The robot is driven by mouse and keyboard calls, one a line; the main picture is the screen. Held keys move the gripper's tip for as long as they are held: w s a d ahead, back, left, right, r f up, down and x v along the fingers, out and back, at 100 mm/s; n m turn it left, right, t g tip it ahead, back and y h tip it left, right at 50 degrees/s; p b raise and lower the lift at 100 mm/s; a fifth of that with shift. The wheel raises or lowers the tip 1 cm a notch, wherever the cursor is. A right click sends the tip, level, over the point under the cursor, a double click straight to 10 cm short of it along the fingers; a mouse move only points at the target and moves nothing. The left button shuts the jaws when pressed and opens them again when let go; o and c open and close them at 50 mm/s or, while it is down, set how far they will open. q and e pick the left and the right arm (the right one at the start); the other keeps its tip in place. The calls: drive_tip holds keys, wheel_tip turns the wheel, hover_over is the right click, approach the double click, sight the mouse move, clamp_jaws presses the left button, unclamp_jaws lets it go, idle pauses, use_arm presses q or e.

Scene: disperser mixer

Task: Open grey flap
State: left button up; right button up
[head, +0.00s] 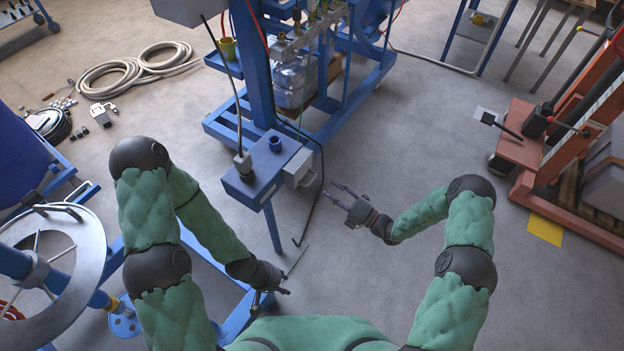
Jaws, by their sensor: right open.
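A grey box-like part (299,168), which looks like the grey flap, sits on the right side of a blue control box (266,170) on the machine's frame. From this angle I cannot tell whether it is open or closed. My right gripper (340,194) is open and empty, to the right of and slightly below the grey part, apart from it. My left gripper (272,294) is low in the middle, below the blue box and away from the grey part. Its fingers are small and partly hidden, and no held object shows.
A black cable (318,195) hangs beside the grey part down to the floor. The blue machine frame (350,105) stands behind. A large grey wheel (75,275) is at lower left, and an orange lift (530,150) is at right. The floor between my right gripper and the lift is clear.

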sight(312, 179)
drive_tip(key=b+x, duration=0.1)
drive_tip(key=x, duration=0.7)
drive_tip(key=shift+w+a, duration=0.1)
drive_tip(key=shift+a, duration=0.2)
clamp_jaws()
